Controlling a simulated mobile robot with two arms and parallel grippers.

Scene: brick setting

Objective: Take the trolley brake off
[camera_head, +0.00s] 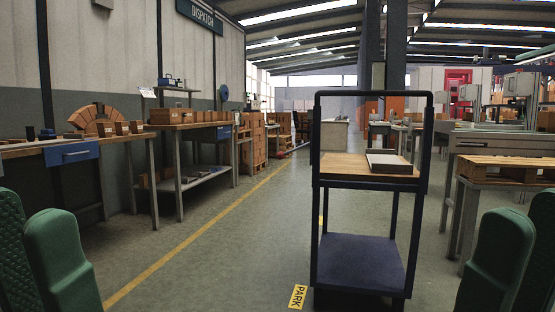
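The trolley (315,215) stands upright on the floor right of centre. It has a dark blue frame, a wooden upper shelf and a dark blue lower shelf. A flat pale-topped item lies on its upper shelf. No brake part can be made out; the trolley's foot is dark and cut by the bottom edge. My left gripper (27,208) is at the bottom left, with two green fingers apart and nothing seen between them. My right gripper (526,212) is at the bottom right, likewise apart and empty. Both are clear of the trolley.
Workbenches with bricks, including one bench (152,133), line the left wall. A bench with a pallet (505,170) stands close on the right. The aisle left of the trolley is free.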

